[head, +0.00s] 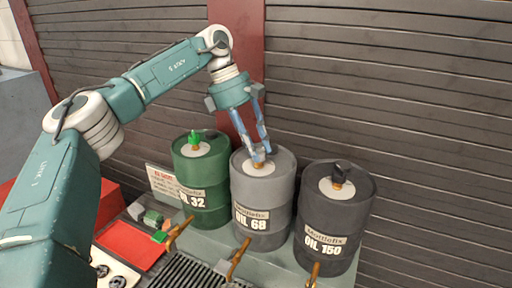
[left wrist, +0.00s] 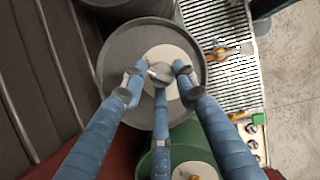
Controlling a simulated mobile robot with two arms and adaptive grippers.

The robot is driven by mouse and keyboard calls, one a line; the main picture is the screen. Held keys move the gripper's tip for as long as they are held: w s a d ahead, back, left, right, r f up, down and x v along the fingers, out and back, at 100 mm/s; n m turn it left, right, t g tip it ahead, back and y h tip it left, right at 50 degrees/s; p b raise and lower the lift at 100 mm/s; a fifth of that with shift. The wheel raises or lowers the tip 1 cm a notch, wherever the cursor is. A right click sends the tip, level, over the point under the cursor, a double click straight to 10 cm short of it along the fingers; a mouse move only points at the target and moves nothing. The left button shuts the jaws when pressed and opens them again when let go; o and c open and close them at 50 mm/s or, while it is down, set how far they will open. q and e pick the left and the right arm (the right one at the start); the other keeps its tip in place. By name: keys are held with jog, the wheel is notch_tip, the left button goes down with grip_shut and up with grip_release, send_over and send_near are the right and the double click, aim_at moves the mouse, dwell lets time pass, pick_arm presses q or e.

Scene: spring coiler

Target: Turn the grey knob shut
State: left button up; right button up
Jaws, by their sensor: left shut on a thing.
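The grey drum (head: 262,215) labelled OIL 68 stands upright between a green and a black drum. The grey knob (left wrist: 160,72) sits on the pale disc in the middle of its lid and shows between my fingers in the left wrist view. My left gripper (head: 259,158) reaches down from above with its blue fingers closed around the knob. It also shows in the left wrist view (left wrist: 161,78). My right gripper is not in view.
The green drum (head: 205,212) with a green knob (head: 194,138) is on the left; the black drum (head: 334,230) with a black knob (head: 342,168) is on the right. Brass taps (head: 238,258) stick out in front over a slotted grate (head: 196,270). A slatted wall stands close behind.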

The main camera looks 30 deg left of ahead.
pick_arm(q)
jog(key=n+b, duration=0.1)
jog(key=n+t+b, duration=0.1)
jog(key=n+b, duration=0.1)
jog(key=b, duration=0.1)
jog(key=shift+s+f+n, duration=0.25)
jog(key=shift+f+n, duration=0.1)
jog(key=shift+n, duration=0.05)
jog(key=n+t+y+b, duration=0.1)
jog(key=n, duration=0.1)
jog(key=n+t+y+b, duration=0.1)
jog(key=n+b, duration=0.1)
jog(key=n, duration=0.1)
jog(key=shift+s+d, duration=0.15)
jog(key=shift+s, duration=0.05)
jog(key=n+b, duration=0.1)
jog(key=n, duration=0.1)
jog(key=n+y+b, duration=0.1)
jog(key=n, duration=0.1)
jog(key=shift+s+d+r+n+t+y, duration=0.1)
jog(key=shift+s+d+n+t+y, duration=0.1)
jog(key=shift+n+t+y, duration=0.15)
jog(key=shift+d+n+y+b, duration=0.15)
jog(key=shift+n+y+b, duration=0.5)
jog(key=shift+n, duration=1.3)
jog(key=o, duration=1)
jog(key=shift+r, duration=0.1)
jog(key=shift+o, duration=0.2)
jog(key=shift+d+r, duration=0.1)
jog(key=shift+d, duration=0.05)
